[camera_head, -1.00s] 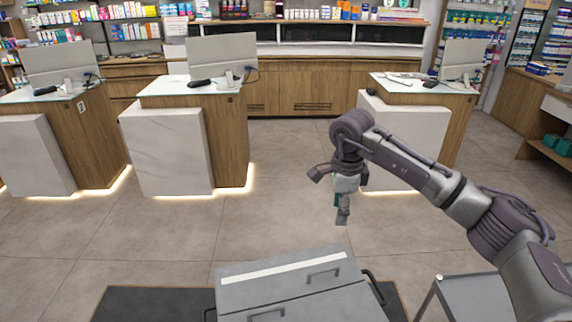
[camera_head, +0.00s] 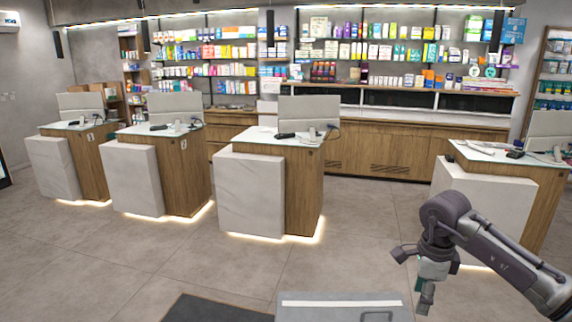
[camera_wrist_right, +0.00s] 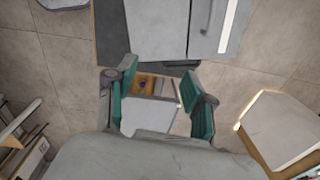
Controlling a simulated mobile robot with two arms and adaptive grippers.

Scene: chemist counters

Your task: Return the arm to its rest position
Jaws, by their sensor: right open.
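My right arm (camera_head: 500,258) comes in from the right in the head view, bent, with its gripper (camera_head: 425,296) pointing down in the air over the floor. In the right wrist view the two green-padded fingers of the gripper (camera_wrist_right: 161,108) stand apart with nothing held between them. Beyond the fingers are a pale surface and a small brown-yellow patch, too small to name. My left gripper is not in view.
A grey cabinet (camera_head: 340,305) with a handle stands at the bottom, on a dark mat (camera_head: 215,308). Several counters, including a white-fronted one (camera_head: 250,195) and one at the right (camera_head: 480,195), line the room. Tiled floor (camera_head: 110,270) at the left is clear.

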